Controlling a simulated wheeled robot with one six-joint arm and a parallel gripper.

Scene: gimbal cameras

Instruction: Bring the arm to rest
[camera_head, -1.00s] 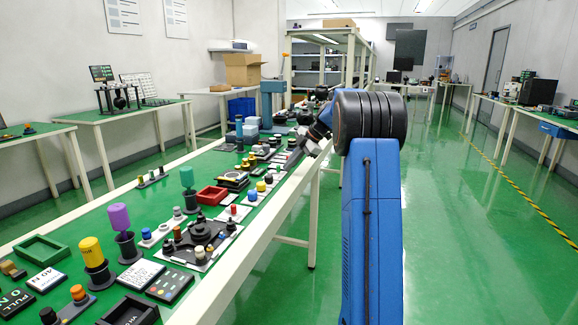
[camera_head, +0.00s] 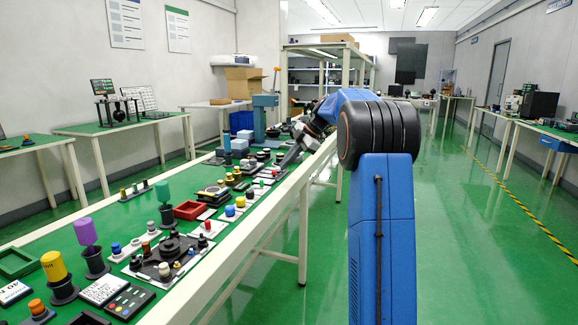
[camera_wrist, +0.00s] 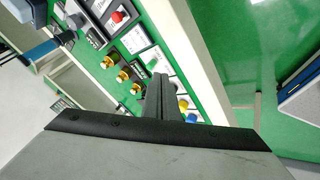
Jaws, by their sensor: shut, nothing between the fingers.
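My gripper (camera_head: 291,156) reaches out over the long green-topped table (camera_head: 225,262) on the left in the head view, partly behind my blue arm. In the wrist view my gripper (camera_wrist: 158,92) is shut, its dark fingers together with nothing between them. It points at the table's edge strip, above panels with buttons, and appears apart from them. My arm stands upright at the right of the table, its black joint at the top and the forearm stretched forward and left.
Yellow (camera_head: 57,277) and purple (camera_head: 90,240) cylinders stand on dark bases on the table. A red tray (camera_head: 188,210) and several button panels lie near. A shelf rack (camera_head: 312,50) stands at the back. The green floor (camera_head: 460,240) to the right is clear.

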